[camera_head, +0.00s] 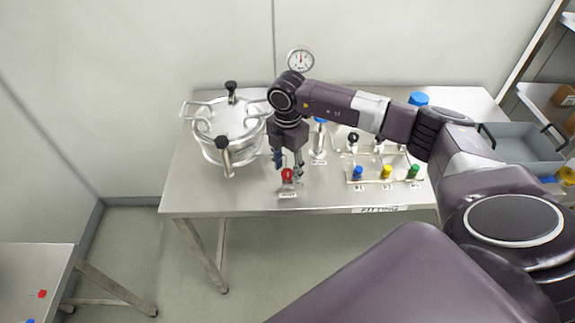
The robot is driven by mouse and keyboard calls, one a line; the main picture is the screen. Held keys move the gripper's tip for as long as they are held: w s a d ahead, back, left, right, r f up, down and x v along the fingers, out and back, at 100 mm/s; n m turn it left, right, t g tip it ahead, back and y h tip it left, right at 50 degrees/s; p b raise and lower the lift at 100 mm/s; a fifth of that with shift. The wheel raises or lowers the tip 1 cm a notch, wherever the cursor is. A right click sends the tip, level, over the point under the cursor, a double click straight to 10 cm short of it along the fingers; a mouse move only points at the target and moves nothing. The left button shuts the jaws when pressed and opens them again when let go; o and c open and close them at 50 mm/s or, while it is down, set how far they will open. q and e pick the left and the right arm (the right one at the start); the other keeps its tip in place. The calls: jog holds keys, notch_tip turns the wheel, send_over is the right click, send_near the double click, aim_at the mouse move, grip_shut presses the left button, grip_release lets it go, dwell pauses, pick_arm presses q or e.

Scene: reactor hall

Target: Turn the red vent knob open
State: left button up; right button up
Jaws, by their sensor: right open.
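The red vent knob (287,175) stands upright on a small base near the front edge of the steel table (232,196). My right gripper (287,171) reaches down from above, with its fingers at the knob, one on either side of it as far as I can see. The gripper is open. Whether the fingers touch the knob is too small to tell. My left gripper is not in view.
A steel vessel (212,151) with black-knobbed clamps stands left of my gripper. A pressure gauge (300,60) rises behind. A blue-topped valve (318,145) is close right, then a rack with blue, yellow and green fittings (386,172). A grey bin (520,145) is at right.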

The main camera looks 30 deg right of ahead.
jog(key=shift+f, duration=0.25)
jog(key=shift+c, duration=0.5)
jog(key=c, duration=1.1)
jog(key=shift+o, duration=0.2)
